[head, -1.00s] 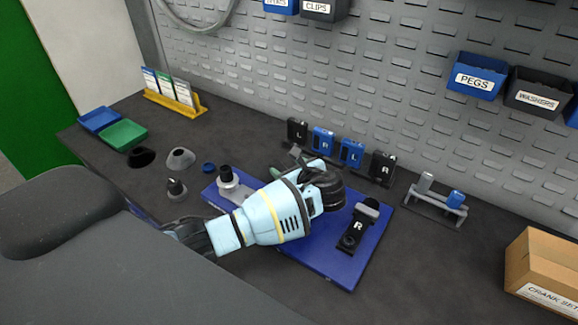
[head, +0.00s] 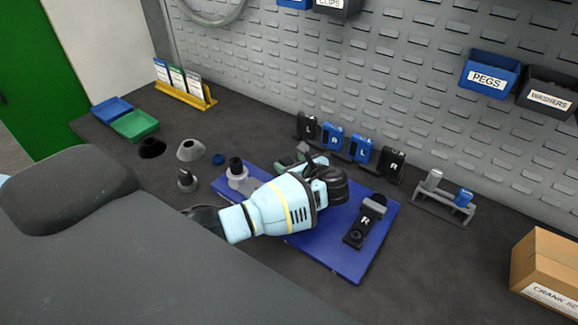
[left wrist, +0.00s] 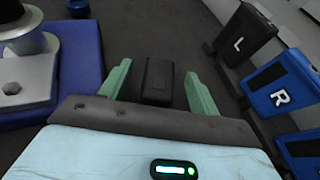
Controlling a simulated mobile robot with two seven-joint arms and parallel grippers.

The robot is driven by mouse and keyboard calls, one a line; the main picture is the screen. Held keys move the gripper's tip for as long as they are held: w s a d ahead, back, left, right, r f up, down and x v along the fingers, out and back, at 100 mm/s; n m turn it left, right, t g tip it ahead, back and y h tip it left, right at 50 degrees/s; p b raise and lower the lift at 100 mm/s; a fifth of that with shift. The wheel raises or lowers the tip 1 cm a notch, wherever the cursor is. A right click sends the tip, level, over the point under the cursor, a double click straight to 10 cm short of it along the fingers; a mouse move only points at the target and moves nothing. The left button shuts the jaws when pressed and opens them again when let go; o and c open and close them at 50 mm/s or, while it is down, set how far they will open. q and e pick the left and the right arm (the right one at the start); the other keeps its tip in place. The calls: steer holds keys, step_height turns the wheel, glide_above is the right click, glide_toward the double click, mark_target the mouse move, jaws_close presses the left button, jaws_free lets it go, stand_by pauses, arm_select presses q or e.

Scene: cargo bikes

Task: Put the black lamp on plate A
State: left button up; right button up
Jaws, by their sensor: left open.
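My left gripper (left wrist: 157,88) is open, with its green fingers either side of a small black block (left wrist: 158,78) that looks like the black lamp. Gaps show between the block and both fingers in the left wrist view. In the head view my left gripper (head: 292,160) reaches over the blue board to its far edge, below the lettered blocks. The wrist hides part of that area, and I cannot clearly make out the lamp there. No plate lettered A can be read. My right gripper is not in view.
The blue board (head: 345,262) carries a grey mount (head: 238,180) and a black R piece (head: 366,222). Black and blue lettered blocks (head: 333,138) stand close behind the gripper. A small rack (head: 442,208), carton (head: 545,270), green tray (head: 135,125) and blue tray (head: 110,110) stand further out.

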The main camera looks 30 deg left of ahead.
mark_target(288, 160)
arm_select(q)
steer(key=shift+x, duration=1.55)
steer(key=c, duration=1.2)
steer(key=shift+o, duration=0.2)
steer(key=shift+r, duration=5)
steer(key=shift+d, duration=0.1)
steer(key=shift+s+d+m+t+h, duration=0.25)
steer(key=shift+d+m+t+h, duration=0.35)
steer(key=shift+m+t, duration=0.3)
steer(key=s+d+r+m+t+h, duration=0.5)
steer(key=s+d+m+h, duration=0.5)
steer(key=s+d+h, duration=0.1)
steer(key=shift+d+m+t, duration=0.3)
steer(key=shift+d+m, duration=0.1)
steer(key=shift+d, duration=0.5)
